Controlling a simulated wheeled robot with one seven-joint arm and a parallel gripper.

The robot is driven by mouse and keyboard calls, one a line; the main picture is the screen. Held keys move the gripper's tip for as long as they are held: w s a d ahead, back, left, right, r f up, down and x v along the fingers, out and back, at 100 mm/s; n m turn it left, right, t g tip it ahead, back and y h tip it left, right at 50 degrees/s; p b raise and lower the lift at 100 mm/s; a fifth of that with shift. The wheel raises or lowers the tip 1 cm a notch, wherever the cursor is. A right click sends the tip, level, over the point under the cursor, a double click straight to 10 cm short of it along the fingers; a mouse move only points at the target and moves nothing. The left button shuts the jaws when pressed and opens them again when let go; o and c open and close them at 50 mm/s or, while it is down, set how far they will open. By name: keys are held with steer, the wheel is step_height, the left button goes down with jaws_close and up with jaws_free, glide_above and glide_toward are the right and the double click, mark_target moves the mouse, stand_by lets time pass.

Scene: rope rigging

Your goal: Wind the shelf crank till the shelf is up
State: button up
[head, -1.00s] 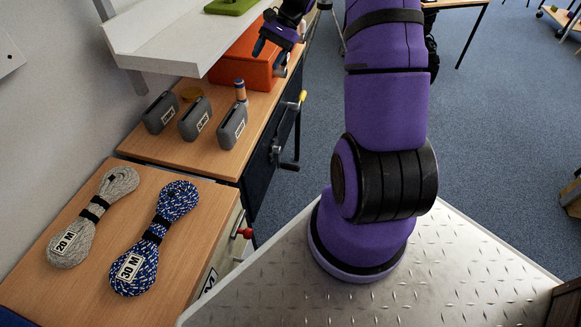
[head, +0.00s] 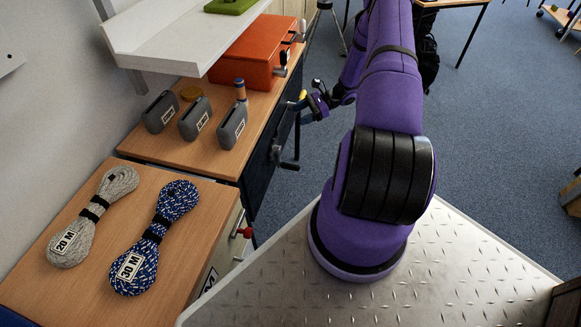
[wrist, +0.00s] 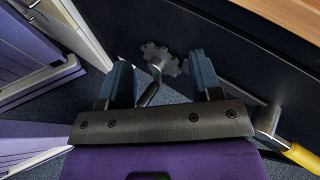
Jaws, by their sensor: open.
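The white shelf (head: 165,45) is fixed to the wall at upper left, above the wooden bench. A dark crank (head: 284,160) sits on the bench's dark front side. In the wrist view, a toothed metal plate with a crank arm (wrist: 149,93) shows beyond and between my fingers, apart from them. A lever with a yellow grip (wrist: 303,157) lies to the right of my gripper. No label shows which one works the shelf. My gripper (head: 308,103) is open and empty beside the bench front in the head view; its fingers (wrist: 162,78) point at the crank.
An orange box (head: 243,58) and several grey blocks (head: 195,119) stand on the bench. A grey rope (head: 93,215) and a blue rope (head: 154,240) lie on the nearer top. A red knob (head: 246,232) sticks out nearby.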

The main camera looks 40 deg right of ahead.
steer(key=s+d+f+m+t, duration=0.1)
steer(key=s+f+m+t, duration=0.1)
steer(key=f, duration=0.4)
steer(key=s+f+m+t, duration=0.3)
steer(key=f, duration=0.4)
steer(key=m+t+h, duration=0.4)
steer(key=m, duration=0.2)
glide_toward(292, 166)
steer(key=x, duration=0.6)
steer(key=f+x, duration=0.1)
steer(key=x, duration=0.3)
steer(key=shift+w+d+f, duration=0.1)
steer(key=shift+w+d, duration=0.2)
steer(key=shift+c, duration=0.4)
